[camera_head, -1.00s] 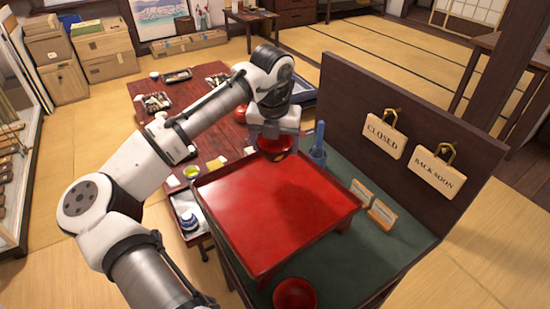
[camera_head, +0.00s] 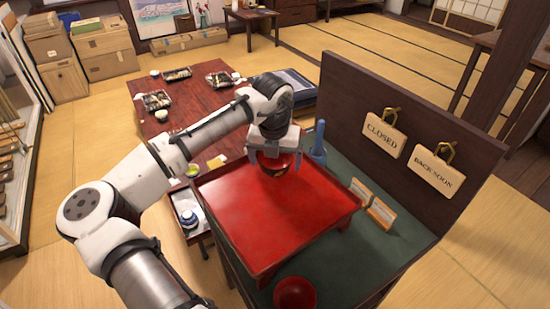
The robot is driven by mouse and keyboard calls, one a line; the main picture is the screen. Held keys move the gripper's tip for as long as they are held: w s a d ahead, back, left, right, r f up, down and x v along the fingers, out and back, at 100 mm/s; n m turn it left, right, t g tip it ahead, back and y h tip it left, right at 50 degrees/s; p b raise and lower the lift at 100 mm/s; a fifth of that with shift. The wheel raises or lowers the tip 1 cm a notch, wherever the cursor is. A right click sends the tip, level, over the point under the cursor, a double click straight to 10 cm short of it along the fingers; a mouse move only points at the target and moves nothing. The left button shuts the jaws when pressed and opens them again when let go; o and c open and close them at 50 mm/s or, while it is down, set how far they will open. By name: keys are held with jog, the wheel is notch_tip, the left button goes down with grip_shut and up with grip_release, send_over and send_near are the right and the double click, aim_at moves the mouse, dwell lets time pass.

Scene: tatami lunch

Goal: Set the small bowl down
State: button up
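A small bowl (camera_head: 274,167), red inside with a dark patterned outside, is at my gripper (camera_head: 275,156), over the far end of the red tray table (camera_head: 262,222). My gripper points down with its fingers around the bowl and appears shut on it. The bowl looks slightly tilted, its red inside facing the camera. It is low over the tray surface; I cannot tell whether it touches. Part of its rim is hidden by my gripper.
Another red bowl (camera_head: 295,293) stands on the green counter (camera_head: 385,240) at the front. A blue cylinder (camera_head: 319,143) stands close right of my gripper. A dark panel with two signs (camera_head: 385,133) borders the right. The tray's middle is bare.

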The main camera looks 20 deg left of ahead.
jog(key=shift+o, duration=0.2)
jog(key=shift+r, duration=0.1)
notch_tip(320, 180, up, 12)
jog(key=s+b, duration=0.1)
jog(key=shift+s+d, duration=0.2)
jog(key=shift+s, duration=0.2)
dwell(0.3)
